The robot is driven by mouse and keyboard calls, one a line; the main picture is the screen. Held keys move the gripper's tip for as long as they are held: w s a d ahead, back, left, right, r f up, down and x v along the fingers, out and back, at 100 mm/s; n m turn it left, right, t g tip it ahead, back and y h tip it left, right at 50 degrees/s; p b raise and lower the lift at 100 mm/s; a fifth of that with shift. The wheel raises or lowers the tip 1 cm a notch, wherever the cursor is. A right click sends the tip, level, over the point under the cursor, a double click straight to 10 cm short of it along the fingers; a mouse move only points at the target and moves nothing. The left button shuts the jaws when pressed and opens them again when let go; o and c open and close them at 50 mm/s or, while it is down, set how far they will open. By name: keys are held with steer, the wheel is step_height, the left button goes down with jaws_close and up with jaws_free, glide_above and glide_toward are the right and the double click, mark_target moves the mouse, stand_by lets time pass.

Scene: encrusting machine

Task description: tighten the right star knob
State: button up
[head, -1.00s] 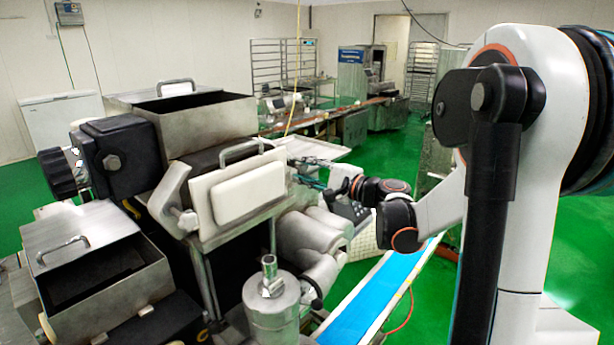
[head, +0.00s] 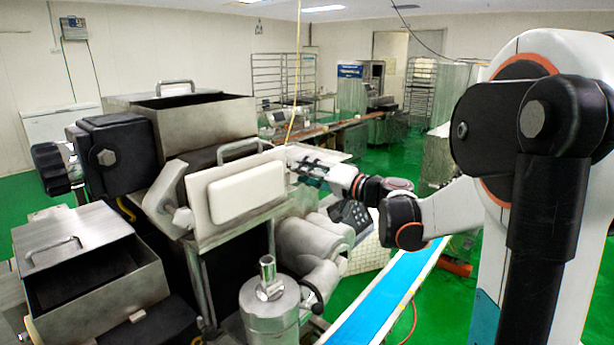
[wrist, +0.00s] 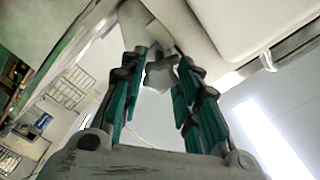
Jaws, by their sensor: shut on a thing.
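The right star knob (wrist: 160,73) is a small grey lobed knob at upper middle in the wrist view. My gripper (wrist: 158,85) has its teal-padded fingers on both sides of the knob and is shut on it. In the head view my gripper (head: 312,168) reaches in from the right to the right edge of the machine's white front plate (head: 202,218). The knob cannot be made out there. The wrist view does not show clearly how far the fingertips overlap the knob.
A steel hopper (head: 205,122) rises behind the plate. A lidded steel box (head: 88,280) stands at lower left. A steel cylinder (head: 268,318) stands below the plate. A blue conveyor belt (head: 385,295) runs below my arm.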

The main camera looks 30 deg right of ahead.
steer(key=shift+n+b, duration=0.3)
steer(key=shift+n, duration=0.8)
steer(key=o, duration=1.1)
steer(key=shift+c, duration=0.2)
steer(key=v, duration=1.2)
